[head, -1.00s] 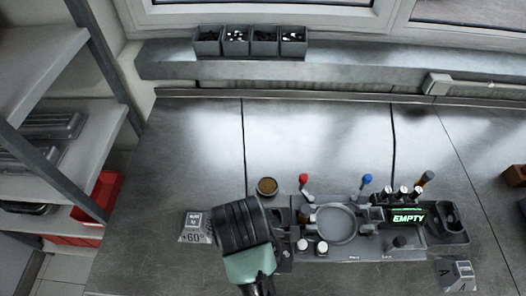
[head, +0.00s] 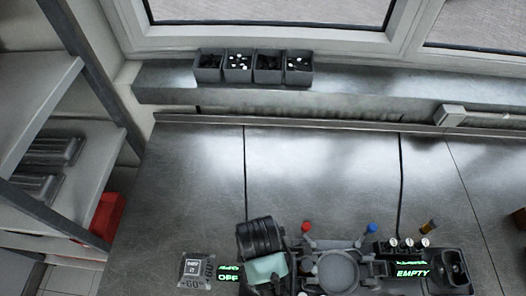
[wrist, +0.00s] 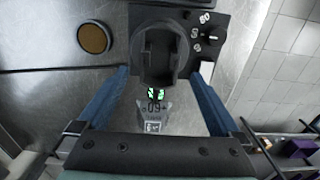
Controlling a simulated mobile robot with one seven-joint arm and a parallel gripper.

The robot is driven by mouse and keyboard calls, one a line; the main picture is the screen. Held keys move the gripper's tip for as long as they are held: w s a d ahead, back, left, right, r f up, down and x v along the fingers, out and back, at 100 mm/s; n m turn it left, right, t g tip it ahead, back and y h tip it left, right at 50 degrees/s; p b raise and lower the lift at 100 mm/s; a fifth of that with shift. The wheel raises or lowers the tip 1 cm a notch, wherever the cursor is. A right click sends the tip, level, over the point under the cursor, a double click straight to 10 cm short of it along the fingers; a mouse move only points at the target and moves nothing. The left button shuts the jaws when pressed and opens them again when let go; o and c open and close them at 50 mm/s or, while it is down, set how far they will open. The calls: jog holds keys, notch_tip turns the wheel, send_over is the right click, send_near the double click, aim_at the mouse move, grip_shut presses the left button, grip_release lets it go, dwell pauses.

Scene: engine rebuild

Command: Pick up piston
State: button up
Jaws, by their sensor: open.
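My gripper (wrist: 157,72) is open in the wrist view, its two blue fingers spread wide and nothing seen between their tips held. Beyond and between the fingertips is a dark grey round part (wrist: 160,52) with a hollow, on a dark plate; I cannot tell whether it is the piston or a holder. A round brown-faced disc with a dark rim (wrist: 93,37) lies to the upper left, outside the fingers. In the head view my arm covers the gripper.
A fixture with a round grey dish (head: 335,270), red and blue knobs, stands right of my arm. An "EMPTY" display (head: 412,272) is farther right, an "OFF" display (head: 228,278) left. Small bins (head: 238,72) line the back shelf. The bench's back is clear.

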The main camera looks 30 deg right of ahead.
jog(key=shift+s+f+p, duration=0.2)
jog(key=shift+f+p, duration=0.1)
jog(key=shift+f, duration=0.55)
jog(key=shift+d+f+p, duration=0.15)
jog(key=shift+f+p, duration=0.1)
jog(key=shift+f, duration=0.85)
jog(key=shift+d+f+p, duration=0.1)
jog(key=shift+f+p, duration=0.15)
jog(key=shift+f, duration=0.8)
jog(key=shift+r, duration=0.1)
grip_shut()
